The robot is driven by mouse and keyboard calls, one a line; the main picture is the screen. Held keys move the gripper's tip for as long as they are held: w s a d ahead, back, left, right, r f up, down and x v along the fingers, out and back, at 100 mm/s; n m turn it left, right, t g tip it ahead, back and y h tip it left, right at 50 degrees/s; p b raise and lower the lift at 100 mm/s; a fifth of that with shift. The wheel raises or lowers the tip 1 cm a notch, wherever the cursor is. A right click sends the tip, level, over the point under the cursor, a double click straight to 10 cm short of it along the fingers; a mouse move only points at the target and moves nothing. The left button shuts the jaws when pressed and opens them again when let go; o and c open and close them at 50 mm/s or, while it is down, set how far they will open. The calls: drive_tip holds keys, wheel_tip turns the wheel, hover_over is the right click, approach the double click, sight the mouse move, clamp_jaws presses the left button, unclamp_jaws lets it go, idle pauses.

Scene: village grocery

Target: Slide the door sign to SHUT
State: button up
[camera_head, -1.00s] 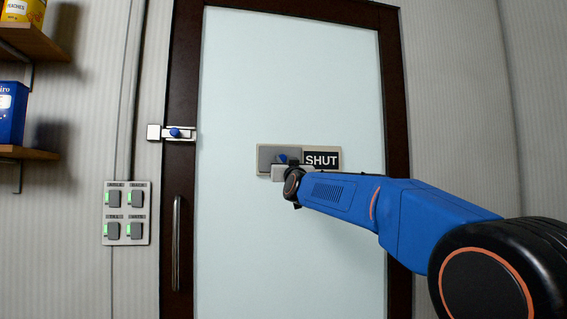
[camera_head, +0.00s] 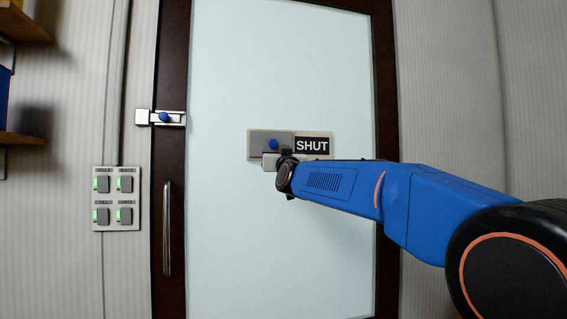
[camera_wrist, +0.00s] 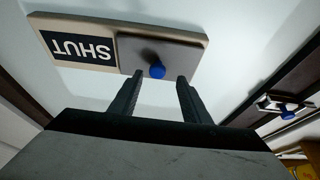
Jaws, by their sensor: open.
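The door sign (camera_head: 318,134) is a beige plate on the pale door, with a black panel reading SHUT showing at its right. A grey slider cover (camera_head: 262,140) with a blue knob (camera_head: 273,144) sits over the left half. In the wrist view the sign is upside down, with the blue knob (camera_wrist: 157,70) on the grey cover (camera_wrist: 175,53) just beyond the fingers. My gripper (camera_wrist: 158,82) is open, its two dark fingers apart and nothing between them. The knob lies ahead, between the lines of the fingertips. In the head view my wrist hides part of the gripper (camera_head: 271,161) below the sign.
A door bolt with a blue knob (camera_head: 164,117) is on the left of the dark frame, above a vertical metal handle (camera_head: 168,228). A panel of several switches (camera_head: 117,198) is on the wall at left. Shelves (camera_head: 22,140) stand at the far left.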

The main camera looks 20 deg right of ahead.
drive_tip(key=v, duration=1.3)
drive_tip(key=shift+s+f, duration=0.2)
drive_tip(key=shift+s, duration=0.05)
drive_tip(key=s+d+f+g, duration=0.1)
drive_tip(key=s+f+g, duration=0.3)
drive_tip(key=s+f, duration=0.65)
drive_tip(key=s+d+f+n+g+y, duration=0.15)
drive_tip(key=s+f+g, duration=0.4)
drive_tip(key=f, duration=1.05)
drive_tip(key=s+d+f+m+g, duration=0.1)
drive_tip(key=s+f+g, duration=0.3)
drive_tip(key=s+f, duration=0.7)
drive_tip(key=s+d+f+g+h, duration=0.1)
drive_tip(key=s+d+f+g, duration=0.2)
drive_tip(key=s+f, duration=1)
drive_tip(key=shift+d+f+g, duration=0.15)
drive_tip(key=shift+f+g, duration=0.4)
drive_tip(key=shift+f, duration=0.2)
